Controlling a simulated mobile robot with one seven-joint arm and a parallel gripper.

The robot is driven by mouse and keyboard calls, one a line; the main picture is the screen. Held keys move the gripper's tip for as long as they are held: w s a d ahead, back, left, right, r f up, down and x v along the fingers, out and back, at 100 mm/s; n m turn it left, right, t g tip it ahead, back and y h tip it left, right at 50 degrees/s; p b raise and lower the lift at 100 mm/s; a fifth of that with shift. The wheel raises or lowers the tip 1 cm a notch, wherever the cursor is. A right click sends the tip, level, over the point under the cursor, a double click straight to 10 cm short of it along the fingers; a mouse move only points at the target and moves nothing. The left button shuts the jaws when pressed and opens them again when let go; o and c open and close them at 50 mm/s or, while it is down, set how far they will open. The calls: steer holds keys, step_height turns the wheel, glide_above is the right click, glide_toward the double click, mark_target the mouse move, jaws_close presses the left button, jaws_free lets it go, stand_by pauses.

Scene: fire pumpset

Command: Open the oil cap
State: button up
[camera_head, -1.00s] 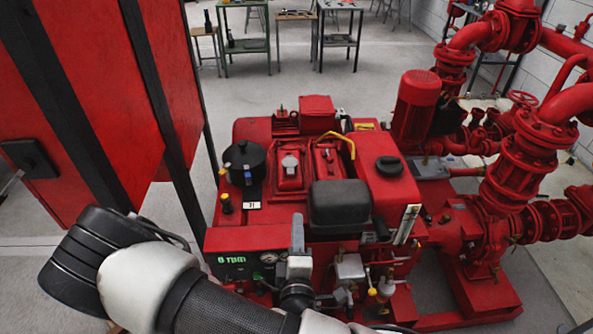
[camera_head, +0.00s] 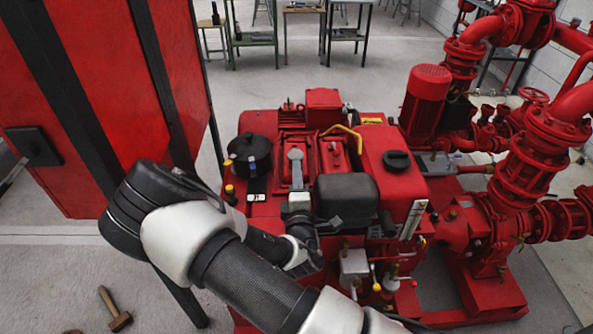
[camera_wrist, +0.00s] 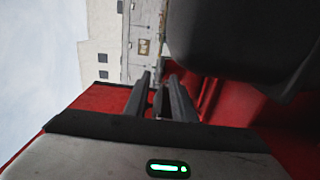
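The red pump engine (camera_head: 262,212) stands in the middle of the head view. My gripper (camera_head: 295,154) reaches over its red top from the front, fingers pointing away. In the wrist view my gripper (camera_wrist: 159,80) shows two dark fingers with a narrow gap and nothing clearly held between them. A black round cap (camera_head: 397,160) sits on the red tank (camera_head: 388,185) to the right, apart from my gripper. The small grey cap on the red cover (camera_head: 282,168) is hidden behind my fingers. I cannot tell which cap is the oil cap, nor whether my fingers touch anything.
A black box-shaped housing (camera_head: 345,197) is close on the right of my gripper; it fills the upper right of the wrist view (camera_wrist: 240,45). A black canister (camera_head: 249,155) stands to the left. A red cabinet (camera_head: 60,110) is at far left. A hammer (camera_head: 117,312) lies on the floor.

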mark_target(296, 158)
steer(key=shift+w, duration=1.15)
jaws_close()
stand_by(0.6)
